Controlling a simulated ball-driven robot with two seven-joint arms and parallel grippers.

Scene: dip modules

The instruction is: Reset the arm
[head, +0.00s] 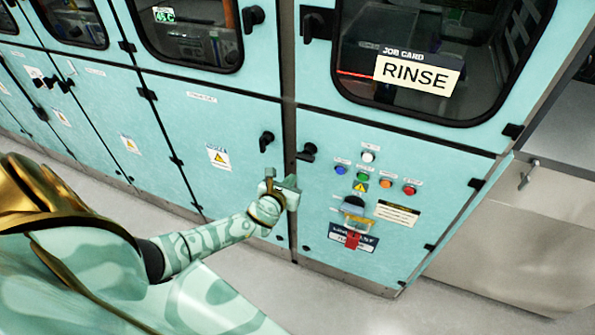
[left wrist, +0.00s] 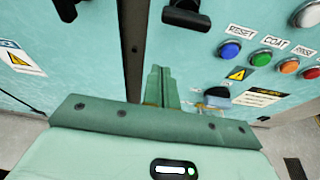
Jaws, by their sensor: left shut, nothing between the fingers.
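My left gripper (head: 289,190) is in front of the teal cabinet, left of the button panel and apart from the buttons. In the left wrist view its fingers (left wrist: 158,85) are together with nothing between them. A blue button (head: 340,170) sits at the left of the button row; in the left wrist view the blue button (left wrist: 229,53) is under a label reading RESET. A green button (head: 361,177) is right of it, then an orange button (head: 386,184) and a red button (head: 409,190). A white button (head: 368,157) sits above them. My right gripper is not in view.
A card reading RINSE (head: 417,75) is on the window above the panel. Black door handles (head: 307,152) stick out left of the panel. The grey floor (head: 330,310) in front is clear.

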